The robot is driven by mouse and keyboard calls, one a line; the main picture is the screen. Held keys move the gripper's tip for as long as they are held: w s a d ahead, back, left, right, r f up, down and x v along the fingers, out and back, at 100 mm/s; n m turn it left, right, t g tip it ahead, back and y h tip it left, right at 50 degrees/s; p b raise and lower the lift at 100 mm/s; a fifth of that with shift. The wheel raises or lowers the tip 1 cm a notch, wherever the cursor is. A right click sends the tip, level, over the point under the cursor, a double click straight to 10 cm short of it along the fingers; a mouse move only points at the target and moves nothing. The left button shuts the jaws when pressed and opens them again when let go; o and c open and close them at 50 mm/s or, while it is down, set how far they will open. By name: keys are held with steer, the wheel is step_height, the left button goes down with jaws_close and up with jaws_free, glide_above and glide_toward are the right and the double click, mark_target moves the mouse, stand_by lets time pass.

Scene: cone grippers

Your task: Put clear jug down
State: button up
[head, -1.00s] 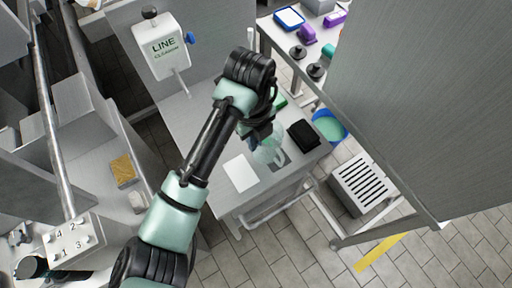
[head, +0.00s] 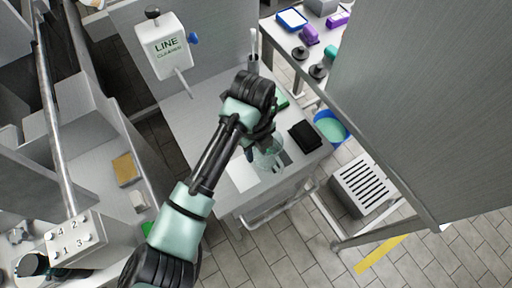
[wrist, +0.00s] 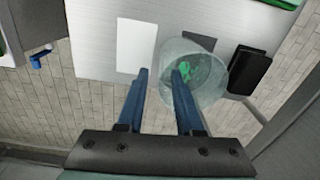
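The clear jug (head: 270,155) is see-through and pale, below my gripper at the front of the grey worktop. In the wrist view the jug (wrist: 212,88) appears tilted, with something green showing in or through it. My gripper (wrist: 159,72) has its two blue fingers apart. The right finger overlaps the jug, and the left finger is outside its left edge. Whether a finger touches the jug's wall is unclear.
A white sheet (head: 242,176) lies left of the jug and a black block (head: 304,136) to its right. The worktop's front edge is close. A line cleaner dispenser (head: 164,47) stands at the back left. A large grey panel (head: 420,100) fills the right side.

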step_height(320, 180, up, 12)
steer(key=w+d+r+n+t+h, duration=0.35)
steer(key=w+d+r+t, duration=0.45)
steer(key=r, duration=0.3)
steer(key=w+d+r+n+t+h, duration=0.1)
steer(key=w+d+r+n+t, duration=0.15)
steer(key=r, duration=0.45)
steer(key=w+d+r+n+t+h, duration=0.1)
steer(key=d+r+n+t, duration=0.2)
steer(key=r, duration=0.5)
steer(key=s+a+r+n+t, duration=0.1)
steer(key=s+r+n+t, duration=0.2)
steer(key=r, duration=0.4)
steer(key=s+a+r+n+t, duration=0.1)
steer(key=a+r+n+t, duration=0.15)
steer(key=r+n, duration=0.35)
steer(key=s+a+r+n+t+y, duration=0.3)
steer(key=s+r+n+t, duration=0.1)
steer(key=s+r+n, duration=0.1)
steer(key=s+a+r+n+t+y, duration=0.3)
steer(key=s+a+r+n+t, duration=0.1)
steer(key=s+r, duration=0.3)
steer(key=shift+a+r+n, duration=0.25)
steer(key=shift+r+n, duration=0.1)
steer(key=shift+n, duration=0.05)
steer(key=shift+s+f, duration=0.1)
